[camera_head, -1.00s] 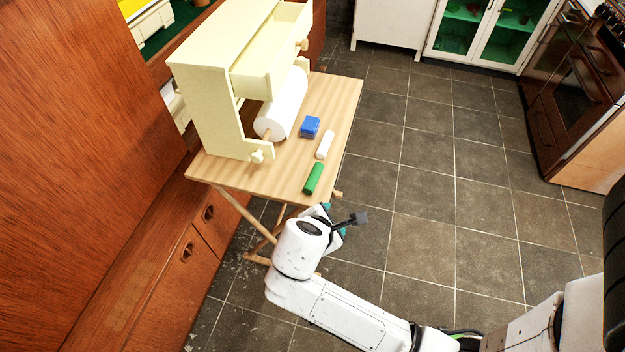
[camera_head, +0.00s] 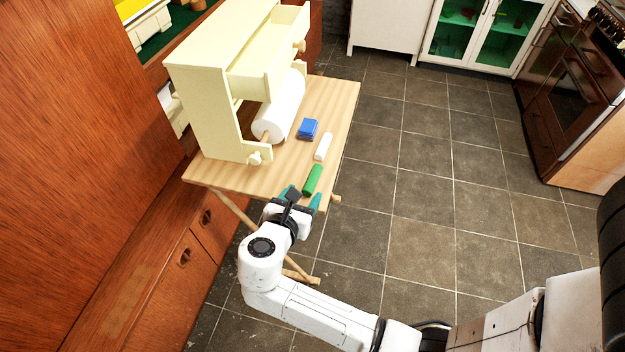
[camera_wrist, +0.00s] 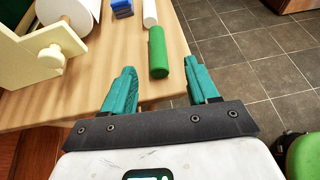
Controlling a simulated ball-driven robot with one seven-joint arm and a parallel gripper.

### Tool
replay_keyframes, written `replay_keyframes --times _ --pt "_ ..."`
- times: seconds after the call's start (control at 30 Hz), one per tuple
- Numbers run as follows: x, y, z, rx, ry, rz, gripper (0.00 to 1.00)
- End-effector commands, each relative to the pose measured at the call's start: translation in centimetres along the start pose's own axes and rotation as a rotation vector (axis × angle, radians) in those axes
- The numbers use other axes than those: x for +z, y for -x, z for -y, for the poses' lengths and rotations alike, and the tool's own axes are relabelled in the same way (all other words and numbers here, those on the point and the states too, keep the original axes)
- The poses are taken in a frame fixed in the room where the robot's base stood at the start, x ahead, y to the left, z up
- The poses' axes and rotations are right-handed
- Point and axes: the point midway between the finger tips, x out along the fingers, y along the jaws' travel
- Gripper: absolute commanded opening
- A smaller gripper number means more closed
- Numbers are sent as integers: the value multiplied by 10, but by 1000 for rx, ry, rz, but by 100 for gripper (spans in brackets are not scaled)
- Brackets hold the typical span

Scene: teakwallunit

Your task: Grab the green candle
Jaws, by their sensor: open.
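The green candle (camera_head: 312,180) lies on its side near the front right edge of the small wooden table (camera_head: 232,180). In the wrist view the green candle (camera_wrist: 158,52) lies ahead of my gripper (camera_wrist: 163,90), between the lines of its two teal fingers and nearer the right one. My gripper (camera_head: 302,198) is open and empty at the table's front edge, just short of the candle in the head view. I cannot tell its exact height above the tabletop.
A white candle (camera_head: 323,146) and a blue block (camera_head: 308,129) lie behind the green candle. A cream drawer unit (camera_head: 215,115) with a paper roll (camera_head: 283,105) stands on the table's left. Open tiled floor (camera_head: 430,200) lies to the right.

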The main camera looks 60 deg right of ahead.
Motion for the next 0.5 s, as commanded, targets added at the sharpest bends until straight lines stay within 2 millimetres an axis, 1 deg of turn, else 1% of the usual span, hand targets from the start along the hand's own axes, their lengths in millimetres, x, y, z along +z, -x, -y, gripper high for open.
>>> replay_keyframes --times 0.03,0.1,0.33,0.5 --pt "0 -8 0 -3 -2 0 59" --pt "0 -16 0 -3 -2 -1 59" --pt "0 -32 -1 -2 -3 -2 59" --pt "1 -57 -4 -4 -4 -2 59"
